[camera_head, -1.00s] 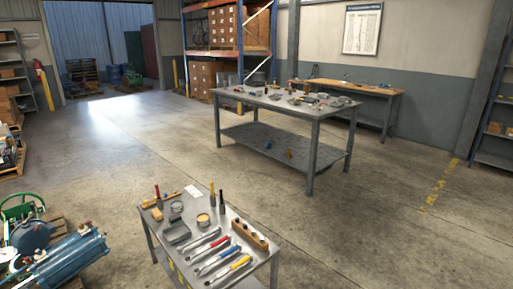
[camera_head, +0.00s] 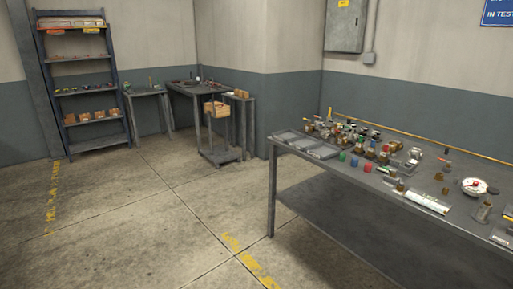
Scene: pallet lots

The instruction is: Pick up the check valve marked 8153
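No marking 8153 can be read in the head view, and I cannot tell which item, if any, is the check valve. Many small fittings and parts, some brass-coloured, stand on the grey metal workbench (camera_head: 300,162) at the right. They are too small to identify one by one. Neither of my grippers is in view.
A round white gauge (camera_head: 473,187) and shallow grey trays (camera_head: 308,145) lie on the workbench. A dark shelf rack (camera_head: 87,91) stands at the back left. Small tables and a cart (camera_head: 221,156) line the far wall. The concrete floor at left is clear.

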